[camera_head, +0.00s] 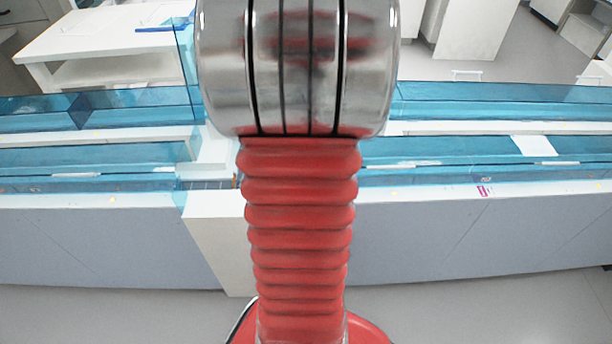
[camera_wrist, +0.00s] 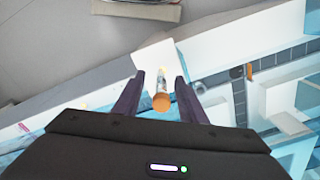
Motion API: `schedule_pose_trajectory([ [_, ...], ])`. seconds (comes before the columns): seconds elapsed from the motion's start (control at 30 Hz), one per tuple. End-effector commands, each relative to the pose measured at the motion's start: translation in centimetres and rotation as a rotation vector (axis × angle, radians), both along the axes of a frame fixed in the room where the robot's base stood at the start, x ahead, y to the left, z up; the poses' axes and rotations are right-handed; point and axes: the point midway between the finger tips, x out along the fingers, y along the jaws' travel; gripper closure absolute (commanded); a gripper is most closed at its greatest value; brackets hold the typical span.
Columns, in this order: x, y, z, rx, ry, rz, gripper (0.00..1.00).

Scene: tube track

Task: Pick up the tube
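In the wrist view, a small clear tube with an orange cap (camera_wrist: 161,102) shows between the two dark fingers of my gripper (camera_wrist: 160,80). Its cap end is nearer the camera and its body runs up the picture. The fingers are apart, one on each side of the tube, with gaps visible on both sides. I cannot tell how far the tube is below or between the fingertips. In the head view my own arm fills the middle, and neither the tube nor the gripper shows there.
A white square surface (camera_wrist: 152,58) lies behind the tube. A dark grey track strip (camera_wrist: 239,103) runs between white ledges on the right. In the head view, transparent blue guards (camera_head: 480,101) line the long bench (camera_head: 470,235). A white table (camera_head: 105,38) stands at the back left.

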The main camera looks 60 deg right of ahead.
Motion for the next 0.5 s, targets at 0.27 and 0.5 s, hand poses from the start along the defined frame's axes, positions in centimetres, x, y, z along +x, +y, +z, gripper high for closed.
schedule_pose_trajectory([
  [0.27,0.01,0.0,0.01,0.0,0.0,0.0,0.8],
  [0.5,0.0,0.01,0.01,0.0,0.0,0.0,0.97],
])
